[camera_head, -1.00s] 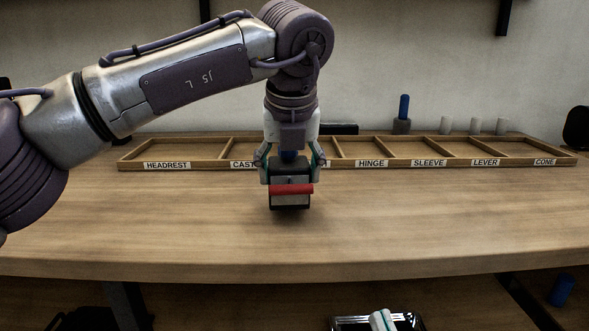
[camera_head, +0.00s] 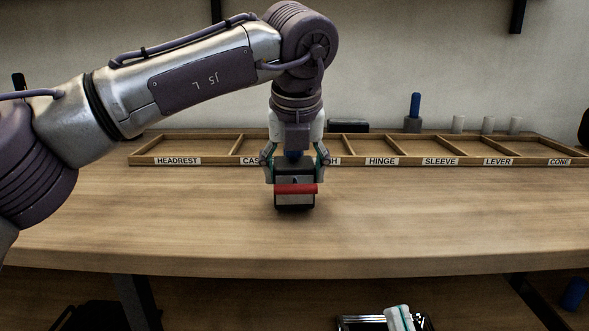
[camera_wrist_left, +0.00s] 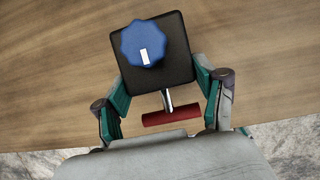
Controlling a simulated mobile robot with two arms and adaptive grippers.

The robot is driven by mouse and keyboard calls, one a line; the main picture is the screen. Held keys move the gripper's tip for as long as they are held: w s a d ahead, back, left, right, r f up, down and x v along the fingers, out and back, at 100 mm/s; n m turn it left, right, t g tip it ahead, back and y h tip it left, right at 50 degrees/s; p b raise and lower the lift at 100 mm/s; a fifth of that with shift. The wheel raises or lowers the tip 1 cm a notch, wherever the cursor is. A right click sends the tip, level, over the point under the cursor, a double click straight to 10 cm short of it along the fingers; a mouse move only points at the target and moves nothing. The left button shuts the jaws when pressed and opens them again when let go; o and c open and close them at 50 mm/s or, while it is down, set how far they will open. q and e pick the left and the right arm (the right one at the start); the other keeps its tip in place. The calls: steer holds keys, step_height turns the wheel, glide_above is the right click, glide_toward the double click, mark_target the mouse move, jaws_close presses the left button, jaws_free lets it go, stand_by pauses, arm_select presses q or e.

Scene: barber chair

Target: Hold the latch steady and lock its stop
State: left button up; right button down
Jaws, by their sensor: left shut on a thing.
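The latch is a dark block (camera_head: 295,168) with a red bar handle (camera_head: 296,189) on its near side. My left gripper (camera_head: 296,165) is shut on the block from above, a finger on each side. In the left wrist view the block (camera_wrist_left: 172,75) carries a blue round knob (camera_wrist_left: 144,43) with a white mark, and the red bar (camera_wrist_left: 171,117) sits on a metal stem. The knob is mostly hidden in the head view.
A wooden tray with labelled compartments (camera_head: 440,160) lies along the back of the table. A blue peg (camera_head: 415,105) and several pale cylinders stand behind it. Another blue cylinder (camera_head: 574,294) is low at right. The tabletop (camera_head: 430,215) around the latch is mostly clear.

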arm_select(q)
steer(key=shift+f, duration=0.2)
arm_select(e)
steer(key=shift+s+r+t, duration=0.4)
steer(key=shift+r+t, duration=0.1)
steer(key=shift+r, duration=0.05)
arm_select(q)
steer(key=shift+f+b, duration=0.35)
steer(key=shift+b, duration=0.05)
arm_select(e)
steer(key=shift+s+d+r+t+y, duration=0.15)
steer(key=shift+s+r+t+y, duration=0.4)
steer(key=shift+s, duration=0.2)
stand_by(0.3)
stand_by(0.5)
arm_select(q)
steer(key=o, duration=1.8)
